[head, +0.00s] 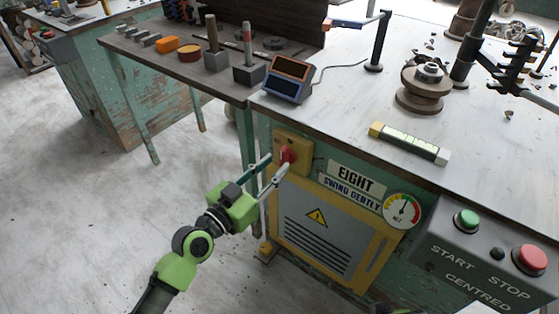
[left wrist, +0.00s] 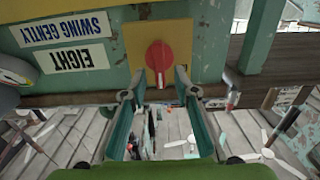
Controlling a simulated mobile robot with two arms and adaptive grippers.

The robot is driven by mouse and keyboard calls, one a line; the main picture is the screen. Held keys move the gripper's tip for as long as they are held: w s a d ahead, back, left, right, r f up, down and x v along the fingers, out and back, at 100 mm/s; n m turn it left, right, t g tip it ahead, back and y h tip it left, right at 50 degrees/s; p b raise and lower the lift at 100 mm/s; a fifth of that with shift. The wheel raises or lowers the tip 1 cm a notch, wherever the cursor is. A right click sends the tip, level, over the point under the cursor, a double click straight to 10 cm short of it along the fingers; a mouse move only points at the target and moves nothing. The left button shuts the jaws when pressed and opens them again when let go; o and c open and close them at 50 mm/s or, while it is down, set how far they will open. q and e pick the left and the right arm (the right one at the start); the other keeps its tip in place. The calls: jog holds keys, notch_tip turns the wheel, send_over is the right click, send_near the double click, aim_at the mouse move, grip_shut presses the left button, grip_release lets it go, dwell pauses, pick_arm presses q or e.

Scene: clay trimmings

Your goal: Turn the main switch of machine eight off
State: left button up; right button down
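The main switch is a red rotary knob (head: 288,154) on a yellow plate (head: 303,145) at the upper left of the front of machine eight, beside the "EIGHT / SWING GENTLY" sign (head: 354,182). My left gripper (head: 275,164) is open and reaches up to the knob from the left. In the left wrist view, which looks upside down, the red knob (left wrist: 159,57) lies just beyond the gap between the two fingertips (left wrist: 154,86). The fingers are spread and nothing is held. I cannot tell whether a fingertip touches the knob. My right gripper is not in view.
Below the knob is a yellow-framed vented panel (head: 318,235) with a warning sign. A gauge (head: 402,210) and a control box with green START (head: 467,221) and red STOP (head: 530,260) buttons are to the right. A side table (head: 128,42) stands left; the floor (head: 90,220) is clear.

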aim_at(281, 160)
pick_arm(q)
jog(key=shift+x, duration=1.2)
jog(key=shift+w+d, duration=0.25)
jog(key=shift+w, duration=0.05)
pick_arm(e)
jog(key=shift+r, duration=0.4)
pick_arm(q)
grip_shut()
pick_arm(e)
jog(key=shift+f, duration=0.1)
